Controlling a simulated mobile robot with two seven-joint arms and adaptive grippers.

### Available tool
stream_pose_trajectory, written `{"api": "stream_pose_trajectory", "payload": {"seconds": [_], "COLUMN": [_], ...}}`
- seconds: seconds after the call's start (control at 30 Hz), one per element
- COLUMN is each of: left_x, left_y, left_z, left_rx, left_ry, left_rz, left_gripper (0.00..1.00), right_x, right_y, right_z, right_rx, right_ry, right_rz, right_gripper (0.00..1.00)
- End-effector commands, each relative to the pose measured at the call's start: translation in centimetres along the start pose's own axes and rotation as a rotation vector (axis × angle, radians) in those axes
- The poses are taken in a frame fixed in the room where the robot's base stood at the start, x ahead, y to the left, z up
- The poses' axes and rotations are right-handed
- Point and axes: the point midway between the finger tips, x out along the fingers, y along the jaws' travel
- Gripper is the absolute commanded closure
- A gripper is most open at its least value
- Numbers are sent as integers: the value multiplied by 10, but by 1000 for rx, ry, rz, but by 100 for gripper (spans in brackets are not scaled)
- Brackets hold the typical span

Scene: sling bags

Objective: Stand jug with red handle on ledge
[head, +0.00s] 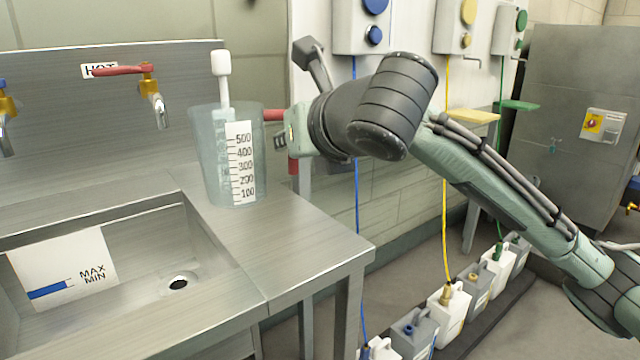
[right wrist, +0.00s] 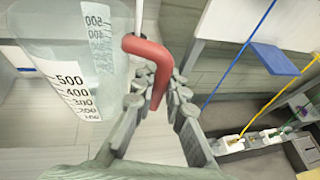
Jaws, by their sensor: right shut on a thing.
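The clear, bluish jug (head: 213,160) with a printed scale and a red handle (head: 275,116) is upright over the steel worktop right of the sink. Its base looks to be at the worktop surface (head: 290,225), but I cannot tell whether it touches. My right gripper (right wrist: 157,92) is shut on the red handle (right wrist: 148,50), to the right of the jug, which also shows in the right wrist view (right wrist: 50,45). In the head view my right fingers are mostly hidden by the wrist. My left gripper is not in view.
A steel sink (head: 140,255) with a MAX/MIN label lies left. A red-levered tap (head: 150,85) is on the back panel. A white-topped rod (head: 221,65) stands in or behind the jug. Wall dispensers (head: 362,25) and small coloured shelves (head: 474,116) are right; several canisters (head: 447,310) stand below.

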Motion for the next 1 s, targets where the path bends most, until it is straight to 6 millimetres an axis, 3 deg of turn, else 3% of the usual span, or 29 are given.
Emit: {"api": "stream_pose_trajectory", "payload": {"seconds": [0.1, 0.33, 0.47, 0.7, 1.0], "left_x": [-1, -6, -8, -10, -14], "left_y": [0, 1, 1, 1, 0], "left_z": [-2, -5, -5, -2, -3], "left_rx": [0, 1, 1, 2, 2], "left_ry": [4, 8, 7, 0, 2], "left_rz": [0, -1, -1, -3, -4], "left_gripper": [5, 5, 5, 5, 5], "right_x": [11, 23, 26, 38, 39], "right_y": [-29, -62, -67, -66, -66], "right_z": [-16, -31, -36, -67, -69], "right_rx": [4, 0, 0, 0, -2], "right_ry": [4, 0, -1, 1, -3], "right_rz": [-4, 0, 2, 3, 2], "right_gripper": [100, 100, 100, 100, 100]}}
